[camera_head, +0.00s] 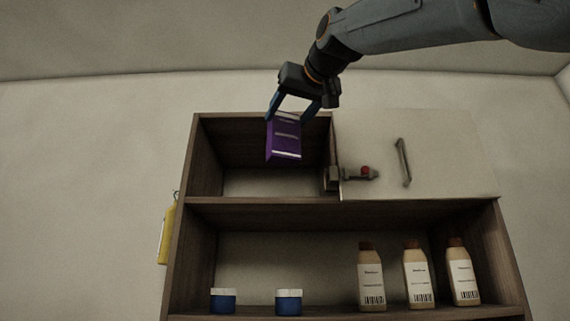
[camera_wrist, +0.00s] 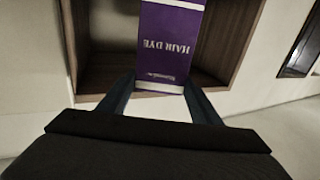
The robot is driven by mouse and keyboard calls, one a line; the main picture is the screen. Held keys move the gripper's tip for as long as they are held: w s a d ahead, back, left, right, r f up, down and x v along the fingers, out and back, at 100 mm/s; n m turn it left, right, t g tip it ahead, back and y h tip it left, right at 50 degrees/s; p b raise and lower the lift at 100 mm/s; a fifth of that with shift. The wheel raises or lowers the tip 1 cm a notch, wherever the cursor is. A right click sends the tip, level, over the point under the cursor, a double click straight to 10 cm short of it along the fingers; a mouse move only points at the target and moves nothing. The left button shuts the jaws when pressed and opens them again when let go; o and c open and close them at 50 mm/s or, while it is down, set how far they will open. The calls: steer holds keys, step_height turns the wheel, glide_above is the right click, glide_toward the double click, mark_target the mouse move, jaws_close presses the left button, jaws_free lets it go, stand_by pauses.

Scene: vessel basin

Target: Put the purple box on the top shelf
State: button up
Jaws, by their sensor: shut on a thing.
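The purple box (camera_head: 284,141) is held between the blue fingers of my gripper (camera_head: 290,112), in front of the open upper left compartment of the wooden shelf unit. In the wrist view the box (camera_wrist: 168,45) shows the words "HAIR DYE" upside down, with my gripper (camera_wrist: 160,98) shut on its near end. The top shelf (camera_head: 265,200) is the board under that compartment, and it looks empty. I cannot tell how far the box is from the opening.
A closed pale door (camera_head: 450,155) with a handle (camera_head: 403,162) covers the upper right. A latch with a red part (camera_head: 365,172) sits at its left edge. Blue jars (camera_head: 289,302) and bottles (camera_head: 416,275) stand below. A yellow item (camera_head: 167,235) hangs on the left side.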

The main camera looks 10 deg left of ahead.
mark_target(283, 147)
steer(key=w+a+p, duration=0.3)
steer(key=w+p, duration=0.2)
steer(key=w, duration=0.7)
step_height(283, 147, down, 7)
steer(key=shift+f+b, duration=0.15)
steer(key=shift+b, duration=0.15)
steer(key=o, duration=1.3)
steer(key=b+v, duration=0.5)
steer(key=v, duration=0.7)
